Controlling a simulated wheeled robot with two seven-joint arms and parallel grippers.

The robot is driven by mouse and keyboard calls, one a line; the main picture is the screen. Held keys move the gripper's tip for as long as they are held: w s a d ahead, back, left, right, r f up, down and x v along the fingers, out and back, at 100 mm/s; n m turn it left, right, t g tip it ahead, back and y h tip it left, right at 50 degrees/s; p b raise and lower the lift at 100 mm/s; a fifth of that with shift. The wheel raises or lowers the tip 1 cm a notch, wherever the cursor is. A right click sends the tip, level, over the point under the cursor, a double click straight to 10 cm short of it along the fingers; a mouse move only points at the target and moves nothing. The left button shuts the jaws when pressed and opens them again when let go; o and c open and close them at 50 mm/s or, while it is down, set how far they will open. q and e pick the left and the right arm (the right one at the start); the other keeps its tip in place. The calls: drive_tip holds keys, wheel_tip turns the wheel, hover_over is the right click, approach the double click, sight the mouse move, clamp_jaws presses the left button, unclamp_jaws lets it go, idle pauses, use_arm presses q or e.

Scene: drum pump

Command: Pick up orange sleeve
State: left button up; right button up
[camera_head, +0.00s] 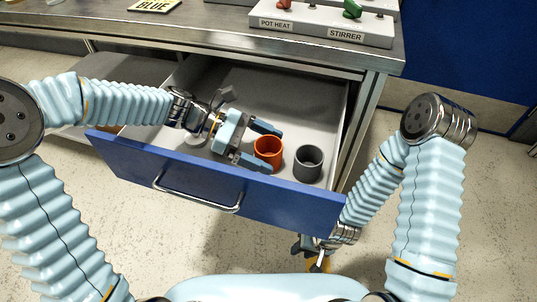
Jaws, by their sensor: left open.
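The orange sleeve (268,149) stands upright in the open drawer (240,85), hollow end up. My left gripper (268,146) reaches into the drawer from the left. Its two fingers are spread, one at the far side and one at the near side of the orange sleeve. Whether they touch it I cannot tell. A dark grey sleeve (308,162) stands in the drawer just right of the orange one. My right gripper (316,266) hangs low in front of the drawer, mostly hidden by its own wrist; its fingers are unclear.
The drawer's blue front (130,165) with a metal handle (197,201) faces me. The metal bench top (200,35) lies above, with a control panel (325,22) marked POT HEAT and STIRRER. A "BLUE" label (153,6) lies at the back.

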use_arm(q)
drive_tip(key=shift+d, duration=0.1)
drive_tip(key=shift+c, duration=0.3)
drive_tip(key=c, duration=1)
drive_tip(key=shift+o, duration=0.2)
wheel_tip(320, 180, up, 18)
drive_tip(key=p, duration=0.2)
